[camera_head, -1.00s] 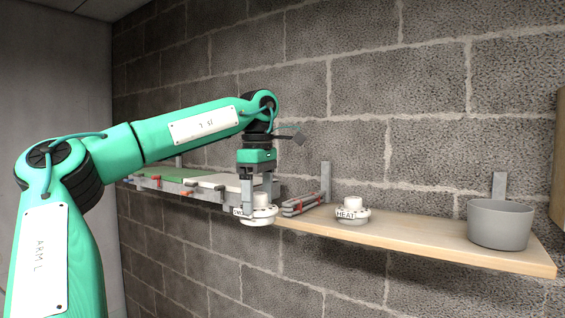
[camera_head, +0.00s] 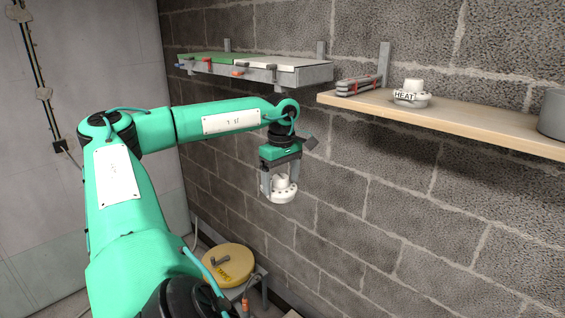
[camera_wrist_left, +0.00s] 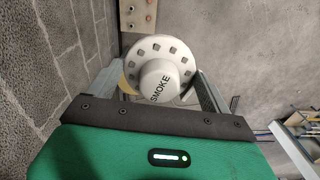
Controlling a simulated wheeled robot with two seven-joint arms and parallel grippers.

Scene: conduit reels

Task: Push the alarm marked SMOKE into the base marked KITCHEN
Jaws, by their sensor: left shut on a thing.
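The white round alarm marked SMOKE (camera_wrist_left: 158,82) fills the top middle of the left wrist view, its lettering facing the camera. It also shows in the head view (camera_head: 283,195). My left gripper (camera_head: 279,184) is shut on this alarm and holds it in the air in front of the block wall, below the shelf level. No base marked KITCHEN can be made out in either view. My right gripper is not in view.
A metal shelf (camera_head: 287,74) holds green and white boards. A yellow reel (camera_head: 228,265) sits low down.

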